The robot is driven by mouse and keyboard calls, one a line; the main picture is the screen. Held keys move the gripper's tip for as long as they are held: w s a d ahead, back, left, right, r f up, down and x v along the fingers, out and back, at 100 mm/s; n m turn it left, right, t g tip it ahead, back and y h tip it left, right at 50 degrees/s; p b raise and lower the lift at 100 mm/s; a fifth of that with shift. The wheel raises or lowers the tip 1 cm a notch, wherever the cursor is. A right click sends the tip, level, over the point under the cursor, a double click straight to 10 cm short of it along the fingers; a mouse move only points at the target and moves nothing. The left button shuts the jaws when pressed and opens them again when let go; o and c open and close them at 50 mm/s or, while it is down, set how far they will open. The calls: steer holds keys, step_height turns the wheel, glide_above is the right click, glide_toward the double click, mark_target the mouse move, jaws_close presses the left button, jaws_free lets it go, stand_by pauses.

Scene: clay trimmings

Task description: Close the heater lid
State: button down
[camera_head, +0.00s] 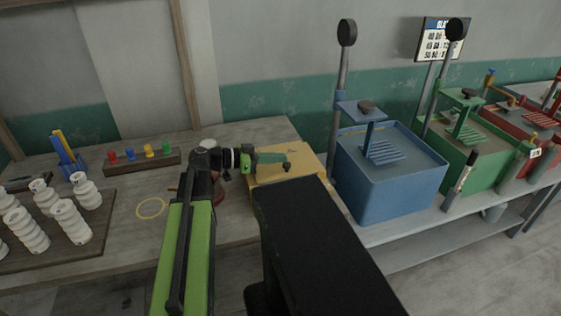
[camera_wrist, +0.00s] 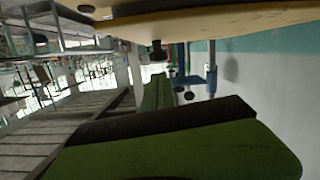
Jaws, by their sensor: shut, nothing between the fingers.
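The heater appears as a yellow box (camera_head: 311,160) on the wooden bench, with a small dark knob (camera_head: 287,167) at its top. My black and green gripper (camera_head: 284,157) is over the yellow top, pointing right, shut and empty. In the wrist view, a yellow-tan panel (camera_wrist: 220,20) runs across the top, with a dark knob (camera_wrist: 157,50) sticking out below it. My green fingers (camera_wrist: 157,92) are beside this panel. I cannot tell whether they touch it or how far the lid is open. The near part of the box is hidden.
A blue tank (camera_head: 395,185) stands right of the heater, with green (camera_head: 485,170) and red (camera_head: 515,125) tanks beyond. White ribbed pieces (camera_head: 70,222) stand on a board at left. A yellow ring (camera_head: 151,208) and a rack of coloured pegs (camera_head: 142,161) lie on the bench.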

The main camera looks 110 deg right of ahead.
step_height(320, 180, up, 4)
steer(key=shift+w+f+p, duration=0.1)
steer(key=shift+f+p, duration=0.05)
steer(key=shift+p, duration=0.9)
steer(key=w, duration=0.9)
steer(key=shift+w+r+p, duration=0.25)
steer(key=shift+r+p, duration=0.1)
steer(key=shift+d, duration=0.1)
